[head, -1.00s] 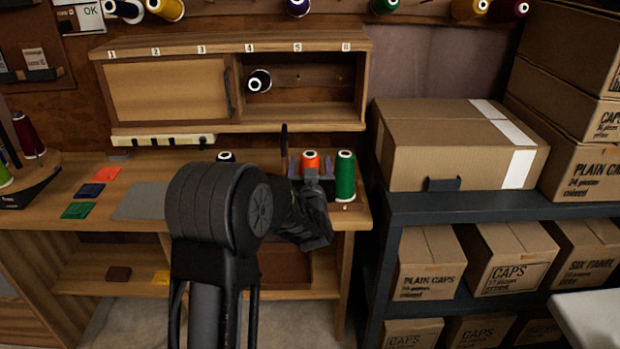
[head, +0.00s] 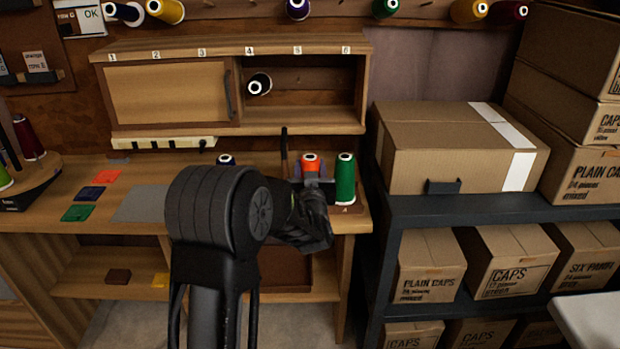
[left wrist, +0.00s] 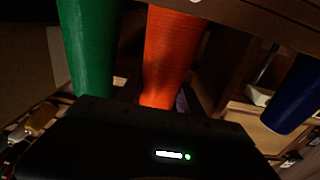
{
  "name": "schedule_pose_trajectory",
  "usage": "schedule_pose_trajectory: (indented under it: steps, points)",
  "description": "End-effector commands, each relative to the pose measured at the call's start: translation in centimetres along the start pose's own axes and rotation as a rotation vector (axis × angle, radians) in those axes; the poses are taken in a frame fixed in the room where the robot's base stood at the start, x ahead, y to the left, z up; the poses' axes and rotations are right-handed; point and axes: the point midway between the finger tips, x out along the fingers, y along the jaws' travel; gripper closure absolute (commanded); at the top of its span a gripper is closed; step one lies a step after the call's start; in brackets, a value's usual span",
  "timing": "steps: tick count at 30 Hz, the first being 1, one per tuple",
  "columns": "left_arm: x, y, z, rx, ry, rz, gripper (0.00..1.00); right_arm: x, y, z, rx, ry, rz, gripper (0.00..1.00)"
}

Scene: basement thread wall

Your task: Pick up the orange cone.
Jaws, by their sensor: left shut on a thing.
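The orange cone (head: 310,163) stands upright at the right end of the workbench, just left of a green cone (head: 345,178). It also fills the upper middle of the left wrist view (left wrist: 170,55), close against my gripper. My left gripper (head: 312,184) reaches it from the front and is shut on its lower part. The fingertips are mostly hidden by the wrist and the dark gripper body. I cannot tell whether the cone's base touches the bench. My right gripper is in neither view.
The green cone (left wrist: 90,45) is close on the left in the wrist view; a blue cone (left wrist: 295,95) is farther right. A thin dark post (head: 284,152) stands left of the orange cone. A shelf cubby (head: 305,128) is behind. A large carton (head: 455,150) sits to the right.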

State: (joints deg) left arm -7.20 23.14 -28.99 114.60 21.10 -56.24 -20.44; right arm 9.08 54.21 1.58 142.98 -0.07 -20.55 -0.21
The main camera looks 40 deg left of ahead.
Motion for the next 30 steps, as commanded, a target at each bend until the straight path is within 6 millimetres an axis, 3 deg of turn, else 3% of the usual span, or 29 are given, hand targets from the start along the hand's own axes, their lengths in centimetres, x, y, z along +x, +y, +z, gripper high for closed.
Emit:
schedule_pose_trajectory:
  steps: [5,11,24,30]
  points:
    - [0.0,0.0,-0.5,-0.002,0.002,0.0,1.0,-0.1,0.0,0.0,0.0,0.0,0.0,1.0]
    - [0.0,0.0,-3.1,-0.004,0.005,-0.001,1.0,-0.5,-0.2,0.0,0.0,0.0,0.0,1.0]
    - [0.0,0.0,-14.2,-0.004,0.005,-0.001,1.0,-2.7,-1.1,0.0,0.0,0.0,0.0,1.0]
    - [0.0,0.0,-17.3,-0.002,0.002,0.0,1.0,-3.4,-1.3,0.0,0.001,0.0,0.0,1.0]
